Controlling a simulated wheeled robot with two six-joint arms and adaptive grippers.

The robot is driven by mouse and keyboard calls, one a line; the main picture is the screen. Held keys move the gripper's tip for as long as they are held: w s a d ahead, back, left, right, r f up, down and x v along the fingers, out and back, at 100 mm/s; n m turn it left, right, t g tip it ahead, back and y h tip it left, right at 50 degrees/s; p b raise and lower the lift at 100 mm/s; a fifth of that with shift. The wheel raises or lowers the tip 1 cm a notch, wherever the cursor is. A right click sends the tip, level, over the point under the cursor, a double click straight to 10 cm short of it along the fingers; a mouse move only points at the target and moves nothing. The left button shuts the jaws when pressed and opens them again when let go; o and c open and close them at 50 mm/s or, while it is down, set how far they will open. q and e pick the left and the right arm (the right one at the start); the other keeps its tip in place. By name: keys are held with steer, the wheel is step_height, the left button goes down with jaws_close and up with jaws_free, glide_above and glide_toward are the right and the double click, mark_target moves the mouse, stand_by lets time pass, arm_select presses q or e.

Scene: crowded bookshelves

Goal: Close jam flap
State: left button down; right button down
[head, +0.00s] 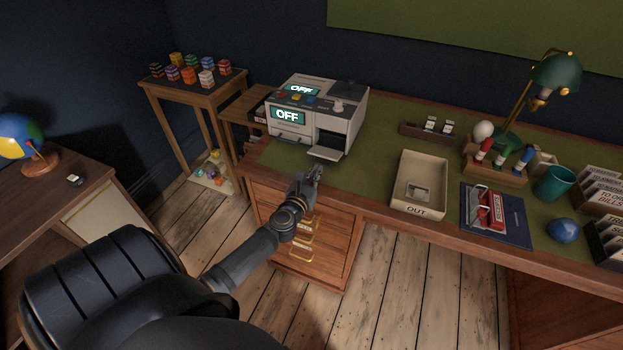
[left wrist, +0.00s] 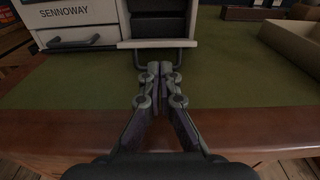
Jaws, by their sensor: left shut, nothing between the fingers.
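The white machine (head: 318,112) stands at the back left of the desk with two lit "OFF" screens. Its front flap (head: 327,153) is folded down and sticks out low on the right side of the front. In the left wrist view the flap (left wrist: 158,44) is a pale panel edge with a dark handle below it, under a dark opening (left wrist: 158,17). My left gripper (head: 317,172) is shut and empty, just in front of the flap. In the left wrist view its fingertips (left wrist: 160,68) are together at the handle; I cannot tell whether they touch it. My right gripper is not in view.
The green desk top (head: 272,155) is clear left of the gripper. An "OUT" tray (head: 419,207) stands to the right, with a marker stand, a blue folder and a lamp beyond. Drawers with brass handles (head: 303,228) lie below the desk edge.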

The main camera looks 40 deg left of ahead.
arm_select(q)
steer(key=shift+x, duration=1.45)
steer(key=shift+r, duration=0.1)
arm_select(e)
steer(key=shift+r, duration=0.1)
